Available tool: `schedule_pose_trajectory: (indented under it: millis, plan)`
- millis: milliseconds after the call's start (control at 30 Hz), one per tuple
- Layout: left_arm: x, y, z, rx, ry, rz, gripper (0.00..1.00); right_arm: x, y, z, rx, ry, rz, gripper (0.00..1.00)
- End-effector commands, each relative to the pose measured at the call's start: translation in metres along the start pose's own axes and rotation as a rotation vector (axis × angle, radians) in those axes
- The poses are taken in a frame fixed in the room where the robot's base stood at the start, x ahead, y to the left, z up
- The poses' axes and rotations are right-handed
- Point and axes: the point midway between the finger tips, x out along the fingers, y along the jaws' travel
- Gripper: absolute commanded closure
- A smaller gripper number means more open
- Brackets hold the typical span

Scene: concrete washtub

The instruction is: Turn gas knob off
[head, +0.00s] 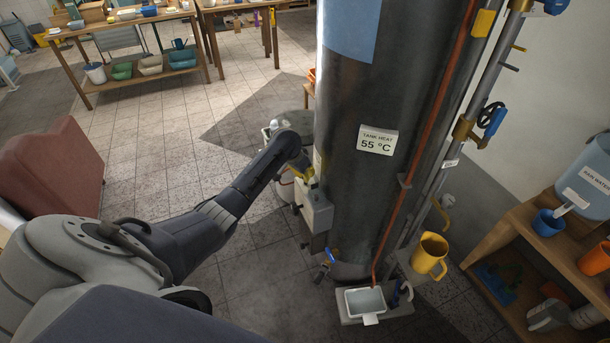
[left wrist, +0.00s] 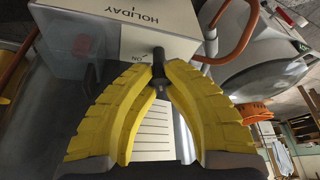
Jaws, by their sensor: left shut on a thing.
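A grey-white control box (head: 318,211) is on the lower left side of the big dark tank. In the left wrist view the box (left wrist: 110,35) reads "HOLIDAY", with smaller marks near its edge. A small black knob (left wrist: 158,56) sticks out from the box edge, and I take it for the gas knob. My left gripper (left wrist: 161,82) has yellow ribbed fingers closed on it, hiding part of it. In the head view my left gripper (head: 306,173) is beside the box, and the knob is hidden there. My right gripper is not in view.
The tank (head: 355,130) shows "TANK HEAT 55 °C". A copper pipe and valves run down its right side. A white tray (head: 365,300) and a yellow mug (head: 429,256) are near its foot. A wooden shelf (head: 530,255) stands right. The tiled floor at left is partly clear.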

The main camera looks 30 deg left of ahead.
Motion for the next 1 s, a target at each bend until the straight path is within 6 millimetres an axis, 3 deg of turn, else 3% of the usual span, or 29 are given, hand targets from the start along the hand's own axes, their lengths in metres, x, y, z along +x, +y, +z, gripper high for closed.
schedule_pose_trajectory:
  millis: [67,333,667,1000]
  plan:
    - [0.003,0.0,0.005,0.001,-0.011,0.0,0.84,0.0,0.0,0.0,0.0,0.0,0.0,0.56]
    - [0.002,0.0,0.003,0.001,-0.006,0.0,0.53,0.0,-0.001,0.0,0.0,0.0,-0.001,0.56]
    - [-0.001,0.001,0.0,0.001,0.0,0.003,0.52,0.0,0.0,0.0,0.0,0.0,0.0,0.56]
    - [-0.034,-0.001,0.0,0.003,0.001,-0.001,0.52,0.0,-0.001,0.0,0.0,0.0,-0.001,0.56]
